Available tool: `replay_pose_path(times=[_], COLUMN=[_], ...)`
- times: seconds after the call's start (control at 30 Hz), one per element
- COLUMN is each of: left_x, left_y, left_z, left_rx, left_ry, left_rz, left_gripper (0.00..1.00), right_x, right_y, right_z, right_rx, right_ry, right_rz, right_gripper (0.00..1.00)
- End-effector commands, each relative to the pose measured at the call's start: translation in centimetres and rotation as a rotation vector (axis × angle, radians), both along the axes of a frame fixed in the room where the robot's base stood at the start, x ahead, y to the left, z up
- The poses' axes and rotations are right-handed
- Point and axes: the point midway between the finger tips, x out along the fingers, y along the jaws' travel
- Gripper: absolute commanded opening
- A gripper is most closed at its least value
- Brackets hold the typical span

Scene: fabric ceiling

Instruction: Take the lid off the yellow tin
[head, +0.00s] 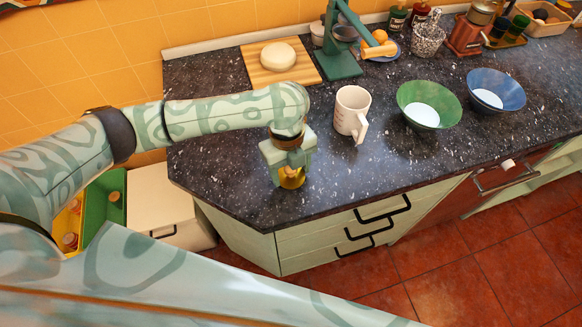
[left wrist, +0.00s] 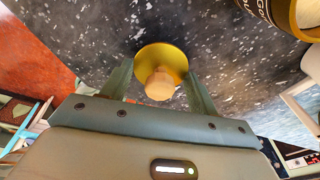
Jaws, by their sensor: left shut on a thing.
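The left gripper is shut on the lid. My right gripper is not in view.
A white mug (head: 352,112) stands close to the right of my left gripper. A green bowl (head: 442,98) and a blue bowl (head: 503,86) stand further right. A board (head: 262,74) with dough and a green press (head: 341,62) are behind. The counter's front edge is near.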

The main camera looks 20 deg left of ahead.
Motion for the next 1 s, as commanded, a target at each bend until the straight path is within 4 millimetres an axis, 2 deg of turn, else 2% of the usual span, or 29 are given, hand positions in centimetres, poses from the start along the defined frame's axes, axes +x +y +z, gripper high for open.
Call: replay_pose_path(times=[0.8,0.83,0.9,0.93,1.0], left_x=[0.0,0.0,0.0,0.0,0.0], left_y=[0.0,0.0,0.0,0.0,0.0], left_z=[-1.2,-1.2,-1.2,-1.2,-1.1], left_rx=[0.000,-0.001,-0.001,-0.001,-0.001], left_ry=[0.001,0.001,0.001,0.001,0.001], left_rz=[0.000,0.000,0.000,0.000,0.000], left_gripper=[0.38,0.62,0.82,0.85,0.85], right_x=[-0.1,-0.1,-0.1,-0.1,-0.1], right_y=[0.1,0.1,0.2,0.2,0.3], right_z=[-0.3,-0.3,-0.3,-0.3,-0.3], right_rx=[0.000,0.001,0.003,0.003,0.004], right_ry=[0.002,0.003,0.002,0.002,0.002], right_rz=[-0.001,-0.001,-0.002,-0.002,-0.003], right_gripper=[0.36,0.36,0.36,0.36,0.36])
